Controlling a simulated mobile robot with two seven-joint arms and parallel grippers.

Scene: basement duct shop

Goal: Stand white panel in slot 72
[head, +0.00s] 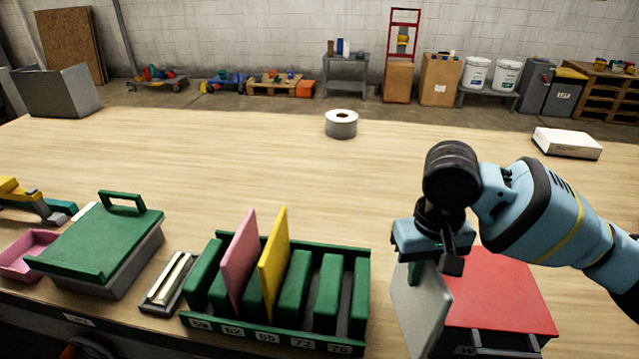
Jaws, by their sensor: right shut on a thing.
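My right gripper (428,266) is shut on the upper edge of the white panel (420,312), which hangs upright, slightly tilted, right of the green rack. The panel stands in front of the left side of the red-topped box; whether it touches the box I cannot tell. The green slotted rack (270,341) has number labels along its front. A pink panel (240,258) stands above label 62 and a yellow panel (273,258) above label 65. Slot 72 (307,308), the gap above label 72, looks empty. My left gripper is not in view.
The red-topped box (500,295) is right of the rack. Left of the rack are a small grey tray (165,290), a green-lidded box (100,240) and a pink bin (25,250). A tape roll (341,125) and white carton (567,143) lie farther back. The table's middle is clear.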

